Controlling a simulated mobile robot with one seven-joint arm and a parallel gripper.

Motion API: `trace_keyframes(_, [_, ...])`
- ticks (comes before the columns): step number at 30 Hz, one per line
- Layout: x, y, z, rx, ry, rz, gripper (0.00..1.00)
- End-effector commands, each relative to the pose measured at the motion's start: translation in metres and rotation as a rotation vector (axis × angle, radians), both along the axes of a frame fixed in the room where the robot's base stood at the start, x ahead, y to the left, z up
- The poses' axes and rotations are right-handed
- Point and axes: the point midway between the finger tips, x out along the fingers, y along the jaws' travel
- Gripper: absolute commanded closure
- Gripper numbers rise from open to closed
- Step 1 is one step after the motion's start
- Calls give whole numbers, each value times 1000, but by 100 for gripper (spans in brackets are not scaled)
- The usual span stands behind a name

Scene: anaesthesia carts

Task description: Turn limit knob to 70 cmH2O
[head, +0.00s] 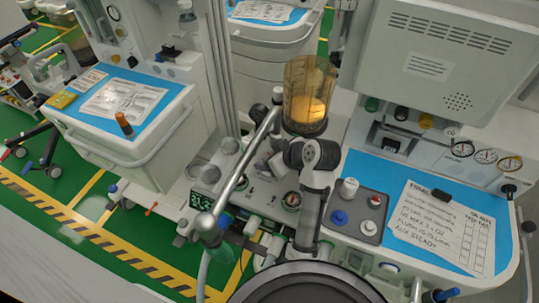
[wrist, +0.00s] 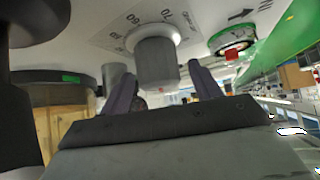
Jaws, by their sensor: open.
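The limit knob (wrist: 156,62) is a grey ridged cylinder on a pale panel in the wrist view. Printed scale numbers, including 70, 60 and 80, curve around its base and appear upside down. My gripper (wrist: 161,85) is open, with one dark finger to each side of the knob's outer end. I cannot tell whether either finger touches it. The knob's pointer is not clear. In the head view my arm reaches to the middle machine, and I cannot clearly make out the knob there.
A green-rimmed gauge (wrist: 232,40) sits beside the knob. In the head view, an amber bellows canister (head: 308,95) stands above my arm, and a slanted metal tube (head: 245,165) runs left of it. A right-hand worktop holds a handwritten sheet (head: 440,225) and a grey control block (head: 357,212).

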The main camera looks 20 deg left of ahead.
Motion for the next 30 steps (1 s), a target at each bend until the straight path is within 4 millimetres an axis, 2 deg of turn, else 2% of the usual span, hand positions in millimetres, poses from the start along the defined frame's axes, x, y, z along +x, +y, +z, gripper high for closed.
trace_keyframes(4, [0,0,0,0,0,0,37])
trace_keyframes(5, [0,0,0,0,0,0,40])
trace_keyframes(15, [0,0,0,0,0,0,82])
trace_keyframes(23, [0,0,0,-1,1,-30,82])
trace_keyframes(30, [-1,1,0,0,1,-158,82])
